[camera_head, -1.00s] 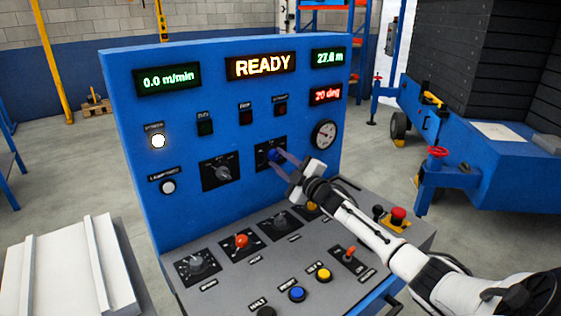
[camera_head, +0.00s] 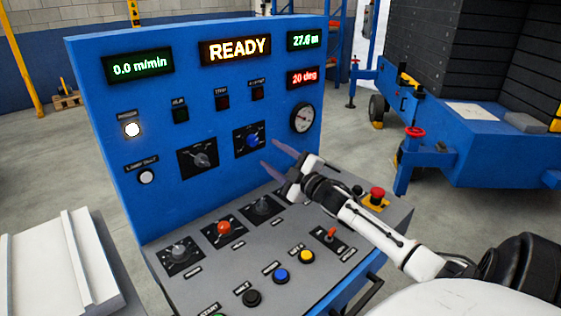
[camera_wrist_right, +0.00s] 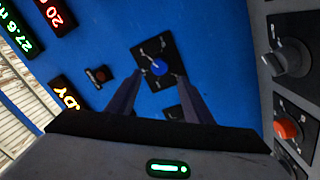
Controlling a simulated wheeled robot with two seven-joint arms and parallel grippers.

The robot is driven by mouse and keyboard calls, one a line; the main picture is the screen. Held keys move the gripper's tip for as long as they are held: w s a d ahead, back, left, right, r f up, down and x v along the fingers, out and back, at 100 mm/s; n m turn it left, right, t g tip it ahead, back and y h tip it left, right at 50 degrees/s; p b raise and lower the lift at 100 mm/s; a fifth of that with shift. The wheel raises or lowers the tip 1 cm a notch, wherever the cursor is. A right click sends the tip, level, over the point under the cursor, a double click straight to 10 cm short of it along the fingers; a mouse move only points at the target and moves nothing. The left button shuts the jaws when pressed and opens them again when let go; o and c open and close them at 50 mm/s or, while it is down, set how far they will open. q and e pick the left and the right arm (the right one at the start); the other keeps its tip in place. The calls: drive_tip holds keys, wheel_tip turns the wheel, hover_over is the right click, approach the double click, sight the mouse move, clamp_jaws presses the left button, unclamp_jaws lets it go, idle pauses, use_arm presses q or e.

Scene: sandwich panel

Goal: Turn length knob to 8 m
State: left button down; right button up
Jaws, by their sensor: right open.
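A blue knob (camera_head: 253,140) sits on a black dial plate on the upright blue panel. It also shows in the right wrist view (camera_wrist_right: 159,68), between and beyond my fingertips. I cannot read its label, so I cannot tell if it is the length knob. A grey knob (camera_head: 201,160) sits to its left on the same panel. The green display (camera_head: 305,40) at the top right reads about 27.6 m. My right gripper (camera_head: 270,156) is open and empty, its fingers apart just right of and below the blue knob, not closed on it. My left gripper is not in view.
The sloping desk below holds a grey knob (camera_head: 180,253), an orange-red knob (camera_head: 224,228), another grey knob (camera_head: 263,206), a blue button (camera_head: 280,276), a yellow button (camera_head: 306,257) and a red emergency button (camera_head: 377,193). White panels (camera_head: 45,265) lie at the left.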

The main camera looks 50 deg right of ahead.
drive_tip(key=shift+s+a, duration=0.15)
drive_tip(key=shift+s, duration=0.65)
drive_tip(key=shift+s+a, duration=0.1)
drive_tip(key=shift+s, duration=0.7)
drive_tip(key=shift+f, duration=0.1)
